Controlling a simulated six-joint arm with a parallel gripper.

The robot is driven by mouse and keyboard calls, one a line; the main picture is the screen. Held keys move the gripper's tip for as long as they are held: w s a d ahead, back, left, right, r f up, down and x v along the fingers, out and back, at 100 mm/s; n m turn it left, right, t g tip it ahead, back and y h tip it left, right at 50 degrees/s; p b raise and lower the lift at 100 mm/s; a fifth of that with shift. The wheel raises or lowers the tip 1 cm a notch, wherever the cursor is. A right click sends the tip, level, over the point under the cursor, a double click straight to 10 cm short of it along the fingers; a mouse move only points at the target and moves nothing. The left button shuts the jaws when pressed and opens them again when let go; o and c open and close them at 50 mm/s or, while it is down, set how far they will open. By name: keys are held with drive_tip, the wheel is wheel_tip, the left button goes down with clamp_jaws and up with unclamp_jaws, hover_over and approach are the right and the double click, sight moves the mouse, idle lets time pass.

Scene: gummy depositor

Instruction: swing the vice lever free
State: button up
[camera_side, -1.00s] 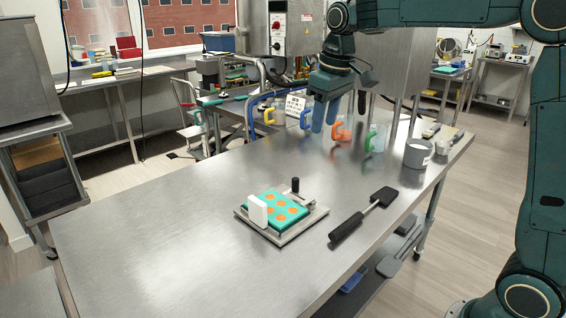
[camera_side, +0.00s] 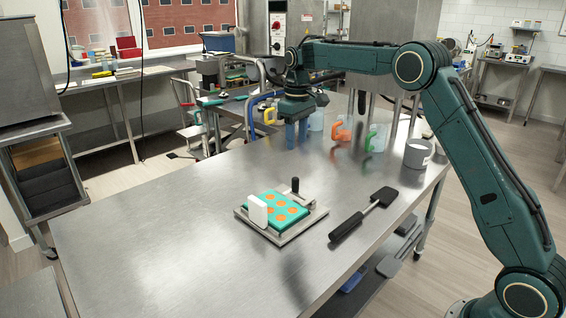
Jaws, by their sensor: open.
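The vice (camera_side: 300,228) is a flat metal fixture on the steel table. It holds a teal mould (camera_side: 268,203) with several orange cavities, and a white block (camera_side: 257,210) stands at the mould's left side. The vice lever (camera_side: 295,185) shows as a short upright black handle at the fixture's back right corner. My gripper (camera_side: 296,146) points down with its blue fingers apart. It is empty, above the table and behind the lever in the picture, not touching it.
A black spatula (camera_side: 365,215) lies right of the vice. The table's left part is clear.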

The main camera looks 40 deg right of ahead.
sight(296, 179)
drive_tip(key=shift+f, duration=0.1)
wheel_tip(296, 179, down, 14)
drive_tip(key=shift+r, duration=0.2)
idle(0.6)
clamp_jaws()
